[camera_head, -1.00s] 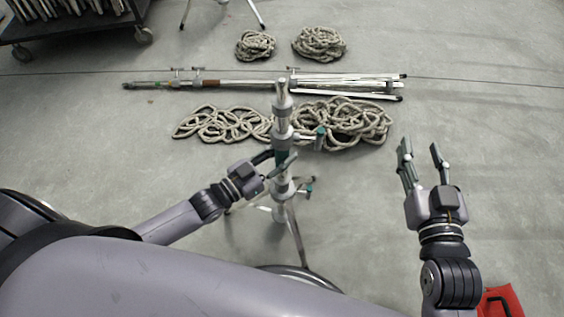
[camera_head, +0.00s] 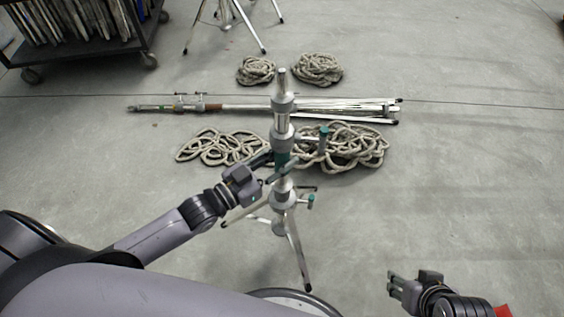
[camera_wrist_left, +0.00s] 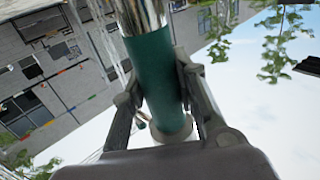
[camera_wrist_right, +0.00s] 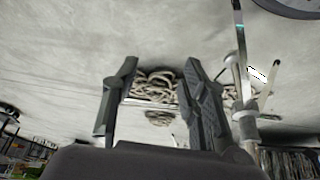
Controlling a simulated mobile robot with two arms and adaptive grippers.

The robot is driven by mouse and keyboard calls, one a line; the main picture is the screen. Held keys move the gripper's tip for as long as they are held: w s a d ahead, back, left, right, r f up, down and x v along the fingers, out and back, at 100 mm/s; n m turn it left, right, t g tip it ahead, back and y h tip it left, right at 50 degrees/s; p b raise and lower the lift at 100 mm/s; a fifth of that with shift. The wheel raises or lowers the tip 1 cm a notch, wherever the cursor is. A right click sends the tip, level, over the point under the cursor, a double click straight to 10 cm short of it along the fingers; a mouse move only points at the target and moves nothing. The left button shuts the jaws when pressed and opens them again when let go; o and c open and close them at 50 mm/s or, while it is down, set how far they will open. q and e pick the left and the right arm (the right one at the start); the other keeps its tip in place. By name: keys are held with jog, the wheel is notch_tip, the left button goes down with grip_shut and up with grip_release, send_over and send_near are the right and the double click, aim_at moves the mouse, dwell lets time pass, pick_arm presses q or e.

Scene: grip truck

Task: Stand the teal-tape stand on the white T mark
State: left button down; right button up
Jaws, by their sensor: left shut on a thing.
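The teal-tape stand (camera_head: 282,122) is a silver stand with a teal band and spread legs, upright in the middle of the head view. My left gripper (camera_head: 272,172) is shut around its column at the teal band. The left wrist view shows the fingers on both sides of the teal tape (camera_wrist_left: 158,85). I cannot tell whether its feet touch the floor. My right gripper (camera_head: 397,283) is at the lower right, away from the stand. It is open and empty in the right wrist view (camera_wrist_right: 160,66). I cannot make out the white T mark in the head view.
Rope coils (camera_head: 345,150) lie just behind the stand, with more coils (camera_head: 317,69) farther back. A folded stand (camera_head: 240,107) lies across the floor between them. A loaded cart (camera_head: 90,55) stands back left, another stand (camera_head: 240,20) beside it. Floor at right is clear.

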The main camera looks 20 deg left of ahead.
aim_at(276, 119)
pick_arm(q)
notch_tip(276, 119, up, 5)
jog(key=shift+r+p, duration=0.1)
jog(key=shift+p, duration=0.6)
notch_tip(276, 119, up, 3)
jog(key=shift+r+p, duration=0.1)
jog(key=shift+p, duration=0.4)
jog(key=shift+r, duration=0.5)
jog(key=shift+r+p, duration=0.85)
jog(key=shift+p, duration=0.2)
jog(key=shift+r+p, duration=0.4)
jog(key=shift+r, duration=0.15)
jog(key=shift+r+p, duration=0.35)
jog(key=shift+p, duration=0.25)
jog(key=shift+r+p, duration=0.35)
jog(key=shift+p, duration=0.05)
jog(key=shift+r+p, duration=0.35)
jog(key=shift+r, duration=0.1)
pick_arm(e)
jog(key=s+f+g, duration=0.1)
jog(key=s+f, duration=0.1)
jog(key=f, duration=0.7)
jog(key=s+f+g, duration=0.1)
jog(key=f, duration=0.9)
jog(key=shift+s+d+f, duration=0.2)
jog(key=shift+s+d, duration=0.1)
jog(key=shift+s, duration=0.1)
